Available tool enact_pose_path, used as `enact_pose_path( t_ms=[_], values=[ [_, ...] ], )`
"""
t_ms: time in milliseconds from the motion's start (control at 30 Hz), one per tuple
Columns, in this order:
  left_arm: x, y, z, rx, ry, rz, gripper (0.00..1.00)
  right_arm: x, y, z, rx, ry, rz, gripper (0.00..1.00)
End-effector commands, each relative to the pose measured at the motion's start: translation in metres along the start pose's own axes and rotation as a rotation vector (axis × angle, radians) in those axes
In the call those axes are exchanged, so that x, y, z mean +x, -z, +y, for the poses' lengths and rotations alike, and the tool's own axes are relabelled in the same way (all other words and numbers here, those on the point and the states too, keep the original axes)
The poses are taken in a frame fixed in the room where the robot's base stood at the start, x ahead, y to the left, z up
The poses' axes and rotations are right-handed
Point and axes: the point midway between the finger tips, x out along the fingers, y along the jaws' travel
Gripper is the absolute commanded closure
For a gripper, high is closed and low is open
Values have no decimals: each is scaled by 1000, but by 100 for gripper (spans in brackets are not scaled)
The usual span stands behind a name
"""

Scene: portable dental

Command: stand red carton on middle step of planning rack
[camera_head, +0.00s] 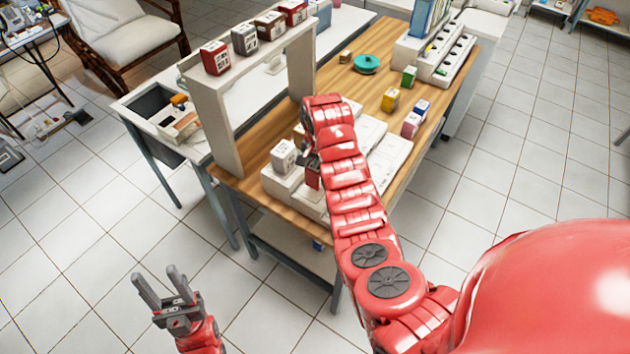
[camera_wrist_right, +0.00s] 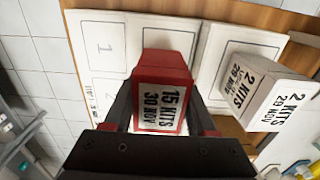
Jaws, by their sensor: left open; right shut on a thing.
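The red carton (camera_wrist_right: 162,78), labelled 15 KITS 30 NOV, is between the fingers of my right gripper (camera_wrist_right: 163,112), which is shut on it. In the head view the red carton (camera_head: 313,178) is partly hidden by my right arm, at the white stepped planning rack (camera_head: 277,187). The right wrist view shows the rack's marked panels (camera_wrist_right: 100,48) behind the carton; I cannot tell whether the carton touches a step. A white-grey carton (camera_head: 284,157), labelled 2 KITS 29 NOV, stands on the rack beside it. My left gripper (camera_head: 162,290) is open and empty above the floor.
A raised white shelf (camera_head: 212,90) over the wooden table (camera_head: 255,135) bears several cartons. A teal round item (camera_head: 366,63), a yellow carton (camera_head: 390,99) and a green carton (camera_head: 409,76) stand on the table's far part. White panels lie right of my right arm.

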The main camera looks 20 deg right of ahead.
Motion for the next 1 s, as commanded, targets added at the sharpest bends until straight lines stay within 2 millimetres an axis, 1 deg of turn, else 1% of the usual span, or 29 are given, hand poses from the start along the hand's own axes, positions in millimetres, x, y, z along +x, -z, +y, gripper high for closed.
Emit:
enact_pose_path(
  t_ms=[233, 267, 400, 533, 633, 833, 933, 967, 1000],
  values=[
    [5, 1, 0, 0, 0, -1, 50, -1, -3, -9, -4, -1, 0, 100],
    [8, 1, 0, 0, 0, -1, 50, 1, -3, -8, -3, -3, -2, 100],
    [21, 4, -1, 0, 0, -1, 50, 17, -3, -7, -3, -5, -4, 100],
    [26, 4, -1, 0, 0, -1, 50, 31, -3, -8, -2, -3, -4, 100],
    [26, 4, -1, 0, 0, -1, 50, 36, -3, -8, -3, -1, 0, 100],
    [25, 4, -1, 0, 0, -1, 50, 36, -2, -8, -3, 0, 1, 100],
    [22, 4, -1, 0, 0, -1, 50, 40, -2, -8, -3, -1, 0, 100],
    [23, 4, -1, 0, 0, -1, 50, 39, -2, -8, -3, -1, 0, 39],
    [24, 4, -1, 0, 0, 0, 50, 38, -2, -8, -3, -1, 0, 32]
  ],
)
